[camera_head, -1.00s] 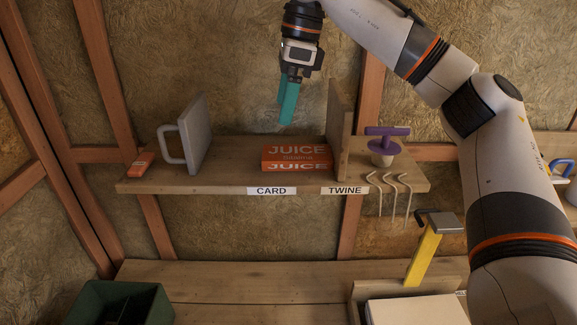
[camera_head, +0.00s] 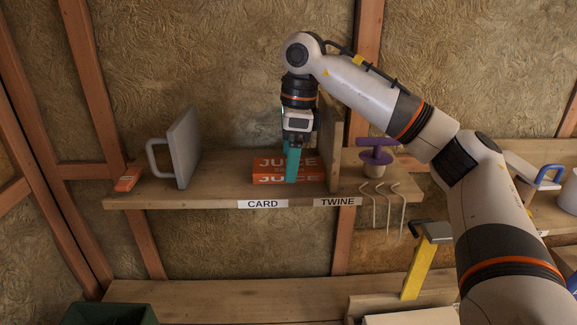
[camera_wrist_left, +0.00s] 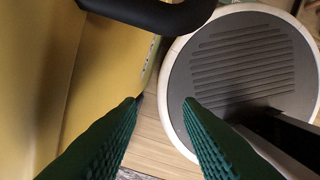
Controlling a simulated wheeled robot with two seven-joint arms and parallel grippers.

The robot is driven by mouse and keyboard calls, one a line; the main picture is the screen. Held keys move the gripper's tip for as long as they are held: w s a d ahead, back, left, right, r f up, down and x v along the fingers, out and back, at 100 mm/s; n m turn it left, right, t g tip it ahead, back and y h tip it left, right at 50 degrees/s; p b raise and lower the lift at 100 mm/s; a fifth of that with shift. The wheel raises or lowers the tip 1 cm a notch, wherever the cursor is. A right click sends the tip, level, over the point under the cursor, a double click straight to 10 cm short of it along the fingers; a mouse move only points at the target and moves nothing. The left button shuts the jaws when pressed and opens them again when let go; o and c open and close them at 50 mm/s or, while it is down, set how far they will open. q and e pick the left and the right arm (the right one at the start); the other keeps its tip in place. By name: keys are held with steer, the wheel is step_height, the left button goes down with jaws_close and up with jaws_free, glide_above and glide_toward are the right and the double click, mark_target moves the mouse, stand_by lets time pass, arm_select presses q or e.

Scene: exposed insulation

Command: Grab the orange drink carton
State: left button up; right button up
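The orange juice carton (camera_head: 268,166) lies on the wooden shelf above the CARD label, "JUICE" lettering facing me. My right gripper (camera_head: 292,178), whose arm comes in from the right, points down at it. A teal finger covers the middle of the carton's front. The other finger is mostly hidden, so I cannot tell how wide the gripper is or whether it touches the carton. My left gripper is outside the head view. In the left wrist view its green fingers (camera_wrist_left: 160,104) are apart with nothing between them.
On the shelf (camera_head: 225,190), a grey bookend-like piece with a handle (camera_head: 184,147) stands left of the carton. An upright wooden divider (camera_head: 332,150) stands close on its right. A small orange item (camera_head: 128,180) lies far left. A purple-handled tool (camera_head: 376,152) stands right of the divider.

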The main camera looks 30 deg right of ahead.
steer(key=shift+f, duration=0.65)
steer(key=c, duration=1.1)
steer(key=shift+o, duration=0.2)
steer(key=shift+r, duration=0.1)
